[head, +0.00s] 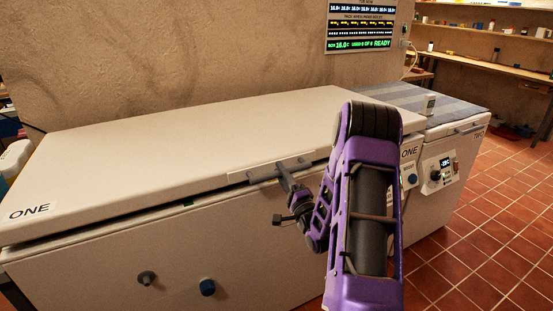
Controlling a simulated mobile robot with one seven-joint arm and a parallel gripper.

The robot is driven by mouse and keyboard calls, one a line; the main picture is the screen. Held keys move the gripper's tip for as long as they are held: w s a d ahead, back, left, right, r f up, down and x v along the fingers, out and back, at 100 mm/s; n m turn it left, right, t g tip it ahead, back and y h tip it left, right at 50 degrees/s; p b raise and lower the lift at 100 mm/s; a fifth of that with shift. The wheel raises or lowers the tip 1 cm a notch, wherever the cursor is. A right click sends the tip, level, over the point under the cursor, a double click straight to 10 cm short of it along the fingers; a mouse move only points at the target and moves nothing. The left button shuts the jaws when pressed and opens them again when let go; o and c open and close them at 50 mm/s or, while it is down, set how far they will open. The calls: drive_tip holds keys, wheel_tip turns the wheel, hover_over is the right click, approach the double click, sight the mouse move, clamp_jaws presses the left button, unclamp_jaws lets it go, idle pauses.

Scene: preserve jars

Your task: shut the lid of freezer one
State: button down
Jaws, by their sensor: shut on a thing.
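Freezer one (120,265) is a long white chest freezer against the wall, marked ONE. Its lid (190,135) lies almost flat, with a dark narrow gap showing between lid and body along the front edge. A grey bar handle (262,172) sits on the lid's front edge. My gripper (283,170) is at the handle and is shut on it; the fingertips are small and partly hidden by the handle. My purple arm covers the right part of the freezer's front.
Freezer two (450,170) stands to the right, with a striped cloth (418,100) and a small jar-like item (430,105) on top. A display board (359,27) hangs on the wall. Shelves (490,30) stand at the back right. Tiled floor (475,245) is clear at right.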

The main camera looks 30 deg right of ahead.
wheel_tip(320, 180, down, 3)
drive_tip(key=shift+r, duration=0.1)
drive_tip(key=c, duration=0.7)
unclamp_jaws()
drive_tip(key=shift+r, duration=0.1)
drive_tip(key=v, duration=1.7)
drive_tip(key=shift+f, duration=0.3)
